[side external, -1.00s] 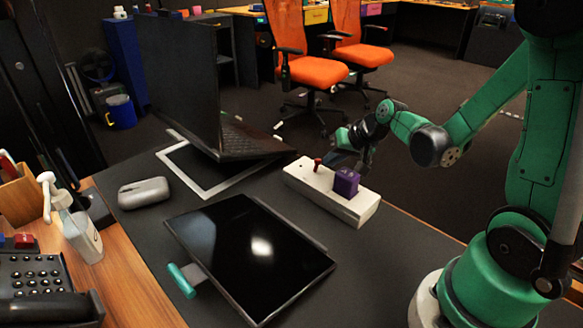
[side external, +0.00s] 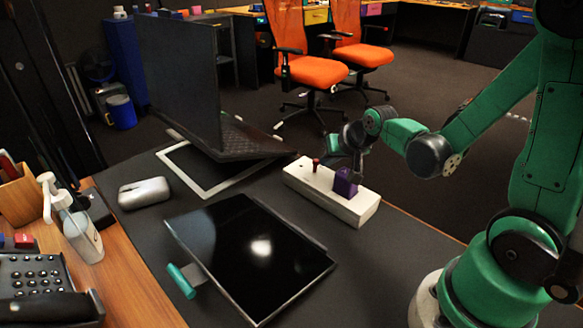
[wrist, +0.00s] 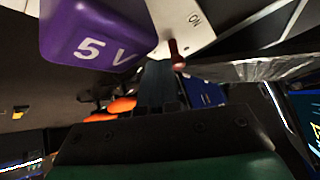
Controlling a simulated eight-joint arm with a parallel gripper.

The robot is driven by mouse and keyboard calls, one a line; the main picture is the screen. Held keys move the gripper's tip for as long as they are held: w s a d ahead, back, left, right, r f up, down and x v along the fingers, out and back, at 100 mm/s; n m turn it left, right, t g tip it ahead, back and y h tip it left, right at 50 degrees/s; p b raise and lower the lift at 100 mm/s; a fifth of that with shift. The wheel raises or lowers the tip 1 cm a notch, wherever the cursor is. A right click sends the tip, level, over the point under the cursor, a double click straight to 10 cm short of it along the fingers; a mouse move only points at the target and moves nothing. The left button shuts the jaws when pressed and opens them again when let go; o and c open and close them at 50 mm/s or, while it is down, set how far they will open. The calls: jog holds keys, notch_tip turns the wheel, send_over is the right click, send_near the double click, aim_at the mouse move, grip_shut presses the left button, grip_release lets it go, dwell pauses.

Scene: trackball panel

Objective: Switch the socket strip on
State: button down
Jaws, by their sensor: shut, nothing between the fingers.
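The socket strip (side external: 352,212) is a long white box on the dark desk mat. A red lever (side external: 316,165) stands up near its far-left end. A purple block (side external: 345,183) sits on its right part. In the wrist view the block (wrist: 95,35) reads "5 V", and the red lever (wrist: 177,55) stands near an "ON" mark on the white strip (wrist: 195,35). My gripper (side external: 357,165) is shut and empty, low beside the purple block. In the wrist view my fingertips (wrist: 158,68) are close to the lever; contact cannot be told.
A laptop (side external: 185,90) stands behind the strip to the left, with a white-framed tablet (side external: 205,185) by it. A black screen (side external: 250,255) lies in front of the strip. The mat right of the strip is clear.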

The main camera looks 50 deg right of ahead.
jog(key=shift+a, duration=0.55)
jog(key=shift+r, duration=0.2)
jog(key=shift+r, duration=0.65)
jog(key=shift+v, duration=2.8)
jog(key=shift+a, duration=0.1)
